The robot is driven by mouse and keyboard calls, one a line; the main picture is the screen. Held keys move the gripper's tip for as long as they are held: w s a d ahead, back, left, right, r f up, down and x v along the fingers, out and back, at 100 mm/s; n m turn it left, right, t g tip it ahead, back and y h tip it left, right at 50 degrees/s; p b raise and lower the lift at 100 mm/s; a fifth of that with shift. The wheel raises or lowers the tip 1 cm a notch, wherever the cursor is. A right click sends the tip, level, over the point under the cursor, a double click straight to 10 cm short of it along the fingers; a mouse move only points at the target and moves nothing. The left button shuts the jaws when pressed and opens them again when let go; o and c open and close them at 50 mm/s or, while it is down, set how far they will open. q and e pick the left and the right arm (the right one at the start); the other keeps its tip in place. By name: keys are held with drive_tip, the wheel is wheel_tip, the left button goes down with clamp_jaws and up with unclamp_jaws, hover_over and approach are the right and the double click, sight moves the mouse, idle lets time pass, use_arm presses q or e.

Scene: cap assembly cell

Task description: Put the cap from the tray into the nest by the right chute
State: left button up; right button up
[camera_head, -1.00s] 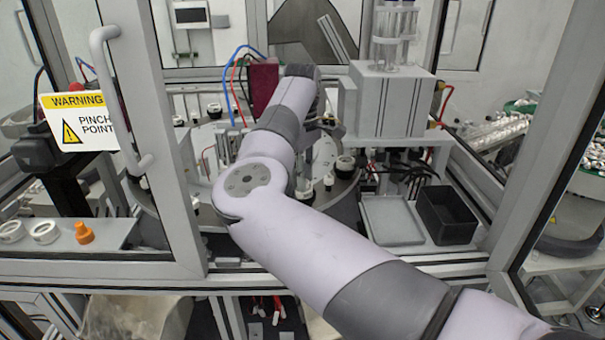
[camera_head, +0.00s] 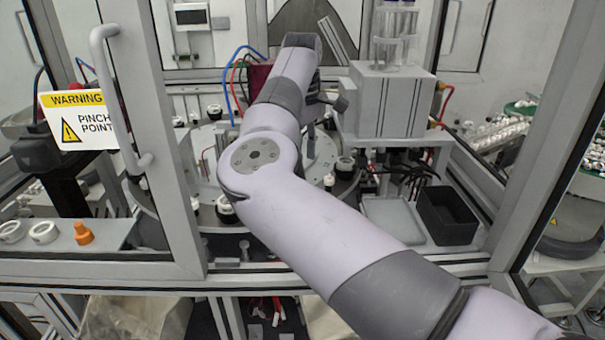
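My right arm reaches in from the lower right across the cell. Only a dark part of my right gripper (camera_head: 328,103) shows beside the wrist, above the round table; its fingertips are hidden, so I cannot tell whether it holds anything. A flat grey tray (camera_head: 398,217) lies on the right of the bench; no cap shows on its visible part, and my arm covers its lower left. Black-and-white round fittings (camera_head: 345,164) sit around the round table; I cannot tell which is the nest. I cannot pick out the cap or right chute for certain. My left gripper is out of view.
A black bin (camera_head: 447,216) stands right of the tray. A grey block (camera_head: 393,100) with clear tubes stands behind. White rings (camera_head: 44,232) and an orange piece (camera_head: 83,232) sit on the left ledge. Door frames (camera_head: 178,160) bound the opening.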

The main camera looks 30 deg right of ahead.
wheel_tip(320, 180, up, 8)
drive_tip(key=shift+f+b, duration=0.15)
drive_tip(key=shift+b, duration=0.15)
drive_tip(key=shift+f, duration=0.1)
idle(0.4)
